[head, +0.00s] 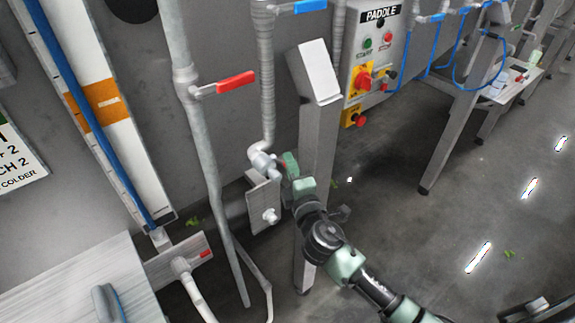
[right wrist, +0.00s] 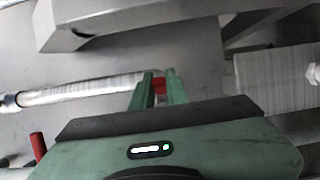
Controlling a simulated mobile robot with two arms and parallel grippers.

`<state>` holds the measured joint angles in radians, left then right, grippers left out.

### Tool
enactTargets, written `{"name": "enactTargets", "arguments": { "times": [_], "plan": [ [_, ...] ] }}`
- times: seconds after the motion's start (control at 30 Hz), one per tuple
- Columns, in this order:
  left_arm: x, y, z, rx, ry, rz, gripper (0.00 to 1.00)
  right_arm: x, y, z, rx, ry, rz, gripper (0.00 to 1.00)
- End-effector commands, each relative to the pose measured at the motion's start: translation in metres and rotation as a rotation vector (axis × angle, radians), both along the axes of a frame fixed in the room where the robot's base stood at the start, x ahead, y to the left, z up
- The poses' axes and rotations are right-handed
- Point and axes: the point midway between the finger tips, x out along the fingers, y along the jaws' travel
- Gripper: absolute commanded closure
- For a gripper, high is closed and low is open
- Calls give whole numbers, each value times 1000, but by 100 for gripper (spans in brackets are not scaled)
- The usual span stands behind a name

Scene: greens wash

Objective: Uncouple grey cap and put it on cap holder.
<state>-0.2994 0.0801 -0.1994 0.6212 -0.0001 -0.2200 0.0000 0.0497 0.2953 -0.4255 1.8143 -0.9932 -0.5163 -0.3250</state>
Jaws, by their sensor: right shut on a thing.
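My right gripper (head: 287,163) is beside the lower elbow of a grey pipe (head: 262,158) in the head view. In the right wrist view its green fingers (right wrist: 159,80) are closed around a small red piece (right wrist: 159,87). A pale grey pipe end reaches the fingers there. I cannot tell whether the red piece belongs to the grey cap; the fingers hide most of that spot. Below the elbow a grey plate (head: 261,192) carries a short round grey stub (head: 270,215), possibly the cap holder. My left gripper is not in view.
A metal post (head: 317,130) stands just right of my gripper. A pipe with a red valve handle (head: 236,83) runs down to the left. The PADDLE control box (head: 378,50) is above right. Open floor (head: 430,240) lies to the right.

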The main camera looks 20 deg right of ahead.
Motion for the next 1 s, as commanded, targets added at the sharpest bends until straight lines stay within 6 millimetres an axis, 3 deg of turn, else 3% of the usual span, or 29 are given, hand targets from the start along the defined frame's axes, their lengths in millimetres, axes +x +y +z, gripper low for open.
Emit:
{"name": "enactTargets", "arguments": {
  "times": [0.47,1.0],
  "plan": [
    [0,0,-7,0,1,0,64,19,-15,-2,-7,1,450,100],
    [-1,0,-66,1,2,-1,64,40,-16,-5,-3,-2,892,100]
  ]
}}
